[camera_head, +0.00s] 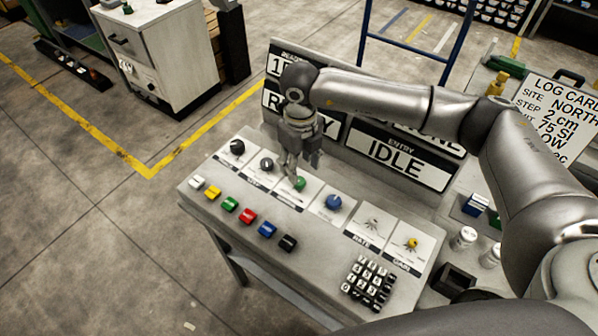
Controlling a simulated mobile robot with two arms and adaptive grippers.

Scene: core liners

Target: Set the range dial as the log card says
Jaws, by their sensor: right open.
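The sloped console (215,188) carries a row of dials: a black dial (237,147), a second black dial (266,164), a green dial (299,184), a blue dial (333,202), a grey control (372,223) and a yellow one (412,243). The last two are labelled RATE and GAIN; I cannot read which is the range dial. My right gripper (301,166) is open, fingers down, just above or beside the green dial; contact is unclear. The log card (562,112) at right reads SITE NORTH, STEP 2 cm, 75 SI; my arm hides part. My left gripper is out of view.
Several coloured buttons (248,216) line the console's front, with a keypad (368,283) at right. A display board with an IDLE panel (397,161) stands behind, partly covered by my arm. White jars (465,238) and a dark box (453,281) are at right.

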